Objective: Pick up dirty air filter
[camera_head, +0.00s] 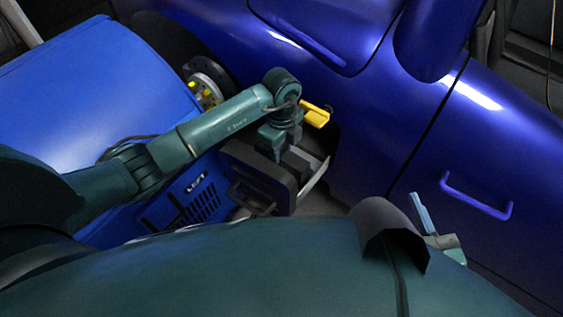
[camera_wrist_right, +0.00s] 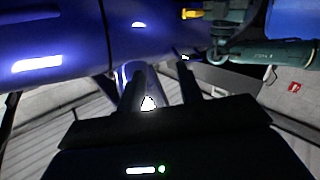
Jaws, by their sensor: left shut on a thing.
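My left gripper (camera_head: 282,152) points down at a dark box-shaped housing with a handle (camera_head: 262,182), beside the blue dynamometer cabinet. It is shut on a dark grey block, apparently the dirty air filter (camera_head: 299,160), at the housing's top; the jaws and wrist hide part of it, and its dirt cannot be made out. In the right wrist view my right gripper (camera_wrist_right: 160,88) is open, its two dark fingers apart with nothing seen between them. The left arm (camera_wrist_right: 265,52) shows at that view's upper right.
The blue cabinet marked LEFT (camera_head: 100,85) fills the left side, with a wheel hub (camera_head: 205,85) behind it. A blue car (camera_head: 380,130) stands close behind and to the right. A yellow part (camera_head: 315,115) sits by my left wrist. Grey floor (camera_wrist_right: 50,130) shows below.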

